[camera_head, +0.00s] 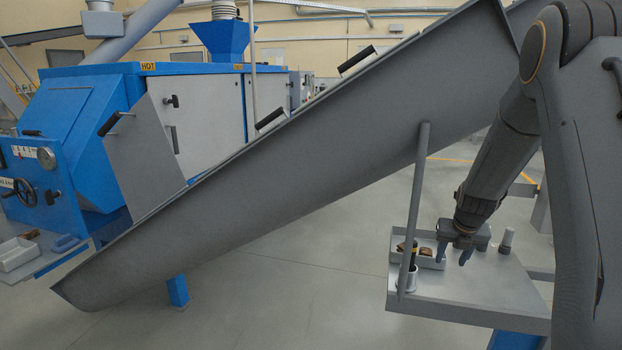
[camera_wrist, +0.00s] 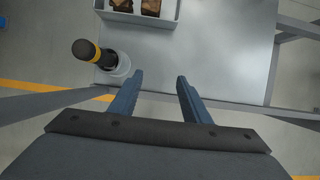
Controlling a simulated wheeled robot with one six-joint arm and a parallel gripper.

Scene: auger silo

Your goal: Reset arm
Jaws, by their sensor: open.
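My gripper (camera_head: 455,251) hangs at the end of my arm on the right in the head view, pointing down over a grey side tray table (camera_head: 470,290). In the wrist view, my gripper (camera_wrist: 160,88) has its two blue-grey fingers apart with nothing between them. Bare metal of the table (camera_wrist: 215,50) shows beyond the fingertips. How high the fingertips are above it is hard to tell.
A dark-handled tool with a yellow band (camera_wrist: 85,50) stands in a grey cup (camera_wrist: 117,72) left of the fingers. A white bin (camera_wrist: 170,20) holds brown pieces. A long sloped grey auger trough (camera_head: 290,180) and a post (camera_head: 414,200) stand left of my arm.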

